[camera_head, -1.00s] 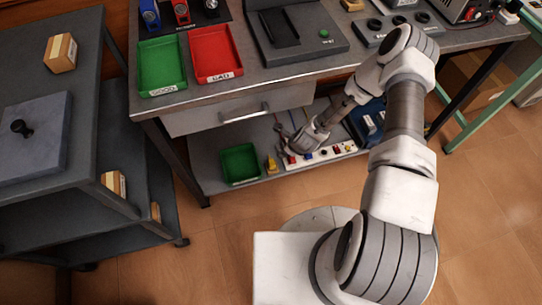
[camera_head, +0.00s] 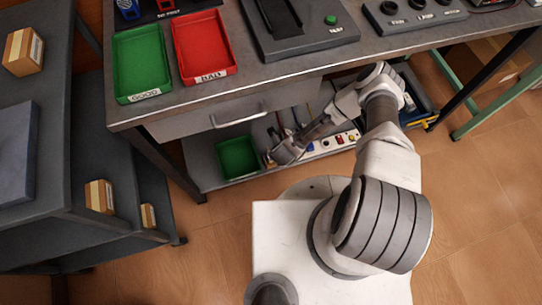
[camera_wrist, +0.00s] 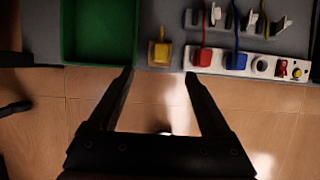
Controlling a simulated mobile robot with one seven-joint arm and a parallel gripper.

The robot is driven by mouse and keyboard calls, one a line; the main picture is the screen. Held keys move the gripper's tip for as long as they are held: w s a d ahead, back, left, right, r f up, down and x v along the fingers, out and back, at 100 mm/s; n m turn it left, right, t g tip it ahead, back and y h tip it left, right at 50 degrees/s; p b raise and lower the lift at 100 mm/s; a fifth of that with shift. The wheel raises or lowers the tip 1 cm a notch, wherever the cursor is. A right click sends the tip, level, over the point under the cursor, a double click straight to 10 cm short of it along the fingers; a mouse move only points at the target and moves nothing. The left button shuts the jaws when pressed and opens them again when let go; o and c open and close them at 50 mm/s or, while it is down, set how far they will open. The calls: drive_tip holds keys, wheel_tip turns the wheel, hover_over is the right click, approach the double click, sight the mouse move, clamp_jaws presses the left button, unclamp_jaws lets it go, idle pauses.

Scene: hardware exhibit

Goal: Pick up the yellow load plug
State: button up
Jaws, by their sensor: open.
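The yellow load plug (camera_wrist: 160,52) sits on the lower shelf of the workbench near its front edge, between the green bin and the white power strip in the wrist view. My gripper (camera_wrist: 158,74) is open and empty, its two dark fingers pointing toward the plug. In that view the plug lies just beyond the fingertips, roughly centred between them, and the fingers appear apart from it. In the head view, my gripper (camera_head: 282,155) is over the shelf beside the green bin and largely hides the plug.
A green bin (camera_wrist: 66,30) stands left of the plug. A white power strip (camera_wrist: 218,69) with a red plug (camera_wrist: 201,57) and a blue plug (camera_wrist: 236,61) lies to the right. The bench top and drawer (camera_head: 236,115) are above the shelf. Open floor lies in front.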

drive_tip(key=b+x, duration=0.3)
drive_tip(key=x, duration=0.6)
drive_tip(key=shift+f, duration=0.4)
drive_tip(key=b+x, duration=0.3)
drive_tip(key=x, duration=0.2)
drive_tip(key=shift+f, duration=0.1)
clamp_jaws()
